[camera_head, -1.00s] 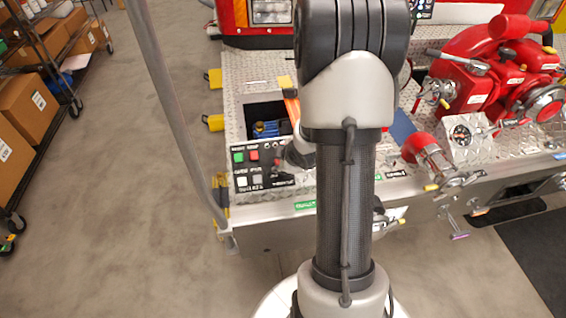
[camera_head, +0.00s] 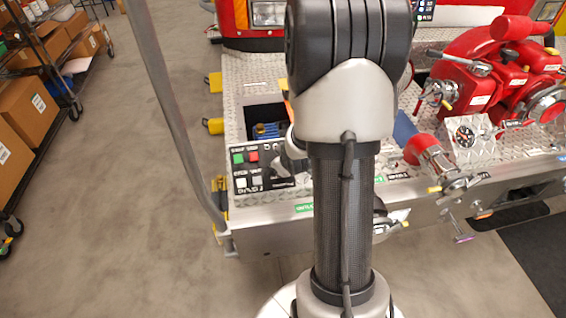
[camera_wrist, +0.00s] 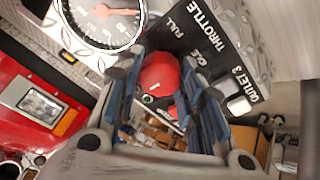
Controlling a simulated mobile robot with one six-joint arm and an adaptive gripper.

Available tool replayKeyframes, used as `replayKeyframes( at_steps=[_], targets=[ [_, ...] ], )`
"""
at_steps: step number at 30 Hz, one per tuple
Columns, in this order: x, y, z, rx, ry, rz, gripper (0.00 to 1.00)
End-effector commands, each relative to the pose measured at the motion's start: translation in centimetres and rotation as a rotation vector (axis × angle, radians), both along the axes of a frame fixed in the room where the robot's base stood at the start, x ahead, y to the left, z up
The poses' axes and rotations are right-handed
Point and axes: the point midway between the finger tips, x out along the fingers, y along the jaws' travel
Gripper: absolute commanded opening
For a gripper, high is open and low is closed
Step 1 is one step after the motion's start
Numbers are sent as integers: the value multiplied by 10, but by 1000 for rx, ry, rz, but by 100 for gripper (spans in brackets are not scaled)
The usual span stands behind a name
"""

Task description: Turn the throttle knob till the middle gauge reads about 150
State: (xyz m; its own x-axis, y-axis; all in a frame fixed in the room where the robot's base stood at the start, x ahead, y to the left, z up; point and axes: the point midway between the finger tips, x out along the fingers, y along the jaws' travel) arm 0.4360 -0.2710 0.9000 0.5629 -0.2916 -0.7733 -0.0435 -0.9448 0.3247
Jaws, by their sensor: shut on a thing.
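The red throttle knob (camera_wrist: 160,74) is in the upper middle of the wrist view, next to the black label plate (camera_wrist: 203,42) marked THROTTLE. My gripper (camera_wrist: 168,98) is shut on the knob, with a dark blue-grey finger on either side. The fingers hide part of its sides. In the head view my arm hides the knob and gripper.
A button panel (camera_head: 262,166) with green, red, white and grey buttons sits left of my arm. Shelving with boxes (camera_head: 28,108) lines the far left. Bare floor (camera_head: 130,220) lies between.

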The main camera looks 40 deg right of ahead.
Motion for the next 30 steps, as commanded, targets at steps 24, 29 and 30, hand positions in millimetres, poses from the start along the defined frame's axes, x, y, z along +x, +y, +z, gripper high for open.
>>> replayKeyframes(
  at_steps=[24,29,30],
  targets=[
    [0,0,0,3,-2,-5,56],
    [0,0,0,3,-2,-5,56],
    [0,0,0,3,-2,-5,56]
  ],
)
